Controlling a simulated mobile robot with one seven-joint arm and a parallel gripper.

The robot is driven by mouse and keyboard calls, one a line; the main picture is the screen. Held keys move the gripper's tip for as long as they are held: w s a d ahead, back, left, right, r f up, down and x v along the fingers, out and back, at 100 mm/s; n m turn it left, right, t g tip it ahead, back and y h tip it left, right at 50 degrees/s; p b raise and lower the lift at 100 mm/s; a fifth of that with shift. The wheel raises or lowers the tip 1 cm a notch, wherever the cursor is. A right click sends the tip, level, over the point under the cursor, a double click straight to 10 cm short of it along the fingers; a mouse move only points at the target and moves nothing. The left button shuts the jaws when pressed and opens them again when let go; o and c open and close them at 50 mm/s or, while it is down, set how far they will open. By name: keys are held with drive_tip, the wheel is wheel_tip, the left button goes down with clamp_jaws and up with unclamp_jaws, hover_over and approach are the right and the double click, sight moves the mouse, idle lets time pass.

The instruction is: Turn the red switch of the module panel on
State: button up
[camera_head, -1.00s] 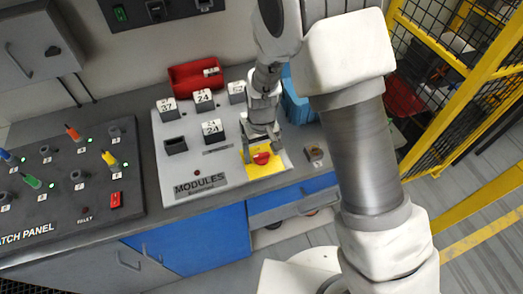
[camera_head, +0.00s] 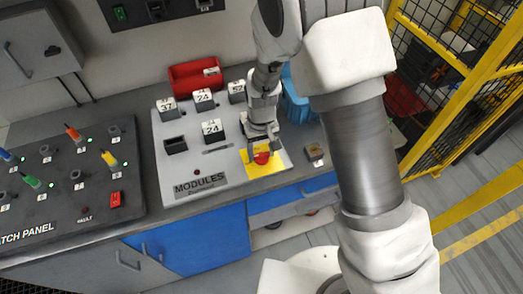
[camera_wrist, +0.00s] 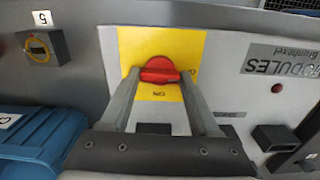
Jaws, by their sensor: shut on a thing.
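The module panel (camera_head: 222,178) is a pale board lying on the bench, marked MODULES. At its right front is a yellow plate with the red switch (camera_head: 262,158), a round knob with a handle. My gripper (camera_head: 264,151) is over it, pointing down. In the wrist view the red switch (camera_wrist: 160,70) sits between my two fingertips (camera_wrist: 160,76), which are shut on its sides. Its handle lies roughly across the picture. An upside-down ON label (camera_wrist: 158,93) is on the yellow plate, below the knob in this view. The panel's small round lamp (camera_wrist: 277,88) looks dull red.
Numbered modules (camera_head: 212,131) and an empty socket (camera_head: 176,145) are on the panel. A red bin (camera_head: 195,75) stands behind and a blue bin (camera_head: 294,105) at the right. A patch panel (camera_head: 60,190) is at left; a yellow fence (camera_head: 440,50) at right.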

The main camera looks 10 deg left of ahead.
sight(262, 154)
drive_tip(key=m, duration=0.4)
drive_tip(key=shift+m+b, duration=0.3)
drive_tip(key=shift+b, duration=0.05)
drive_tip(key=m, duration=0.4)
drive_tip(key=shift+r, duration=0.1)
drive_tip(key=m+p, duration=0.1)
drive_tip(key=m, duration=0.4)
drive_tip(key=shift+m+p, duration=0.8)
drive_tip(key=shift+m, duration=1.1)
drive_tip(key=o, duration=1.4)
drive_tip(key=shift+c, duration=0.2)
wheel_tip(262, 154, up, 17)
drive_tip(key=shift+r, duration=0.15)
